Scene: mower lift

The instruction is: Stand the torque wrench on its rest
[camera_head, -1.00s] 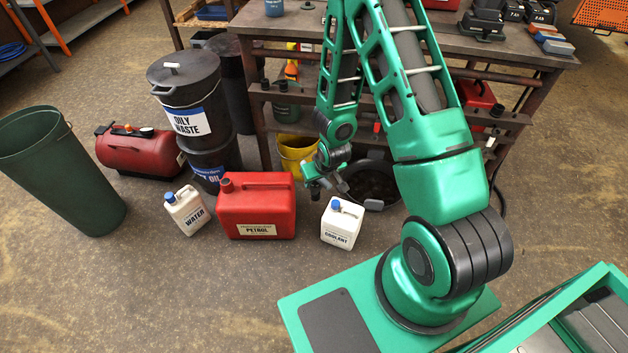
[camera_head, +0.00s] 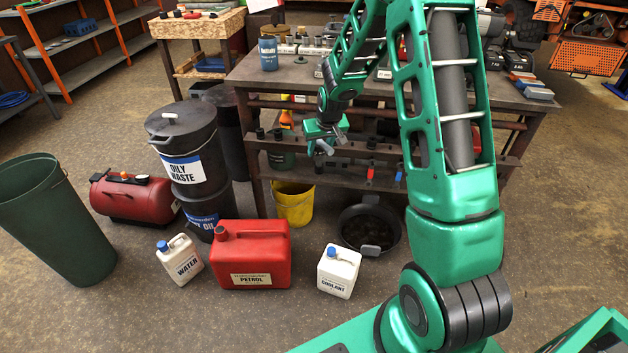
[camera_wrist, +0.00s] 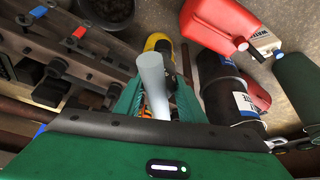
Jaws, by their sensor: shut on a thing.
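My gripper (camera_head: 325,140) is in front of the workbench's front rail, near its left half. In the wrist view my gripper (camera_wrist: 155,105) is shut on a pale grey cylinder (camera_wrist: 151,75), which looks like part of the torque wrench. The cylinder points away from the wrist camera. In the head view only a small grey piece shows below the fingers, so the wrench's full shape and tilt are hard to tell. I cannot single out the wrench's rest; the rail (camera_head: 440,177) carries several black, red and blue-ended fittings.
The workbench (camera_head: 500,92) holds tools and boxes on top. Below stand a yellow bucket (camera_head: 293,205), a black drain pan (camera_head: 349,236), a white coolant jug (camera_head: 338,272), a red petrol can (camera_head: 250,255) and an oily waste bin (camera_head: 185,150).

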